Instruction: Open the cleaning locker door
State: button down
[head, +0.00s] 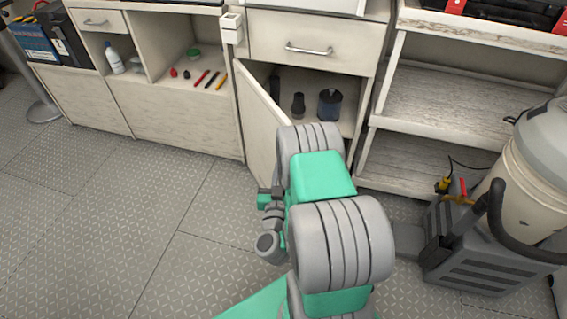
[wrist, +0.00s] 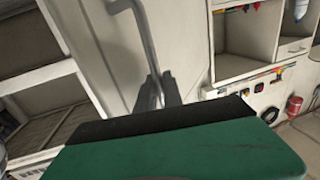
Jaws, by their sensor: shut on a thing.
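The cleaning locker door (head: 262,125) is pale, hinged at its left side, and stands swung out from the cabinet. The opening shows dark items inside. In the wrist view, a grey bar handle (wrist: 146,40) runs down the pale door face (wrist: 185,45). My gripper (wrist: 159,93) is shut on the lower part of this handle. In the head view my arm hides the door's free edge, the handle and the fingertips.
A dark blue-grey container (head: 330,106) and a dark bottle (head: 298,105) stand inside the locker. A drawer (head: 315,45) is shut above it. A vacuum (head: 475,235) stands at the right by the open shelves (head: 440,100). The floor to the left is clear.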

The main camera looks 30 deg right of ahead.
jog(key=shift+s+a+f, duration=0.1)
jog(key=shift+a, duration=0.3)
jog(key=shift+f, duration=0.1)
jog(key=shift+s+f, duration=0.1)
jog(key=shift+s, duration=0.05)
jog(key=c, duration=1.5)
grip_release()
